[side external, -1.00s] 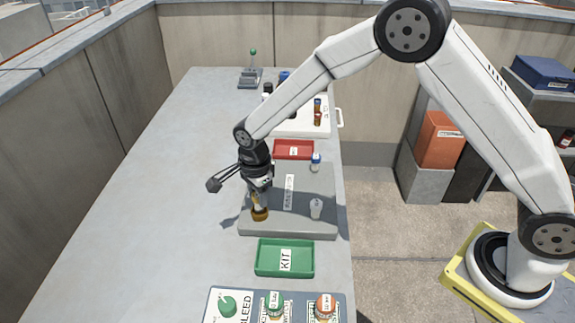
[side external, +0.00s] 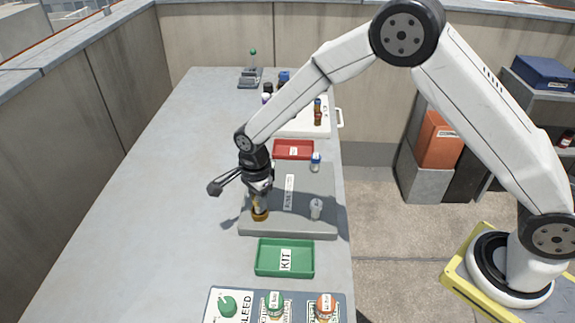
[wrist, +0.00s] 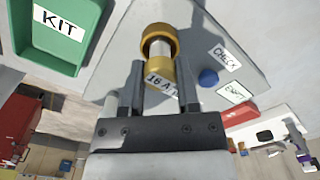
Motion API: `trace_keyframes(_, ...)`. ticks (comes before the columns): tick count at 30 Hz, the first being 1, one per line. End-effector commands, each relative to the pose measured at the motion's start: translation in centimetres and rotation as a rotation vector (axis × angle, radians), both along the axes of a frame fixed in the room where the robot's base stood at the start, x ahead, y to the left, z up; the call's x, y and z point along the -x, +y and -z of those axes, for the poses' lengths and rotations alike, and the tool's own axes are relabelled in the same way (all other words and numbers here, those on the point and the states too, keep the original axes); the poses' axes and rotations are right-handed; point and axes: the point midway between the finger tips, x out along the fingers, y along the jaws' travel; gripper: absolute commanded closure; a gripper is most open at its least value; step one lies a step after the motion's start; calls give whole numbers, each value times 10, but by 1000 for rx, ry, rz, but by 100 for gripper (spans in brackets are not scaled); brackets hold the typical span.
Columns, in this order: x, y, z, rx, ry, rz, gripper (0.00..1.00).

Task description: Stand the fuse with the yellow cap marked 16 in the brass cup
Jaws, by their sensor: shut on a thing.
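The brass cup (side external: 260,214) stands on the grey plate at its near left corner, and its round rim (wrist: 158,31) shows in the wrist view. My gripper (wrist: 151,93) is shut on the fuse with the yellow cap marked 16 (wrist: 163,84). The fuse is roughly upright, and its pale body reaches into the cup's mouth. How deep its lower end sits is hidden. In the side view my gripper (side external: 258,194) is right above the cup, and the fuse is mostly hidden by the fingers.
The grey plate (side external: 285,226) also carries a blue-capped fuse (side external: 315,162) and a white-capped piece (side external: 316,208). A green KIT tray (side external: 264,258) lies in front, a red tray (side external: 293,149) behind. A panel with knobs (side external: 249,305) is nearest. The table's left side is clear.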

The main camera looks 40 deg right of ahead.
Motion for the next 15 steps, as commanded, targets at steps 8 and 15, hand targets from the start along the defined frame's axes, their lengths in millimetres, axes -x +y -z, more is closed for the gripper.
trace_keyframes(8, 0, 0, 3, 0, -1, 0, 100)
trace_keyframes(15, 0, 0, 6, 0, 0, 0, 100)
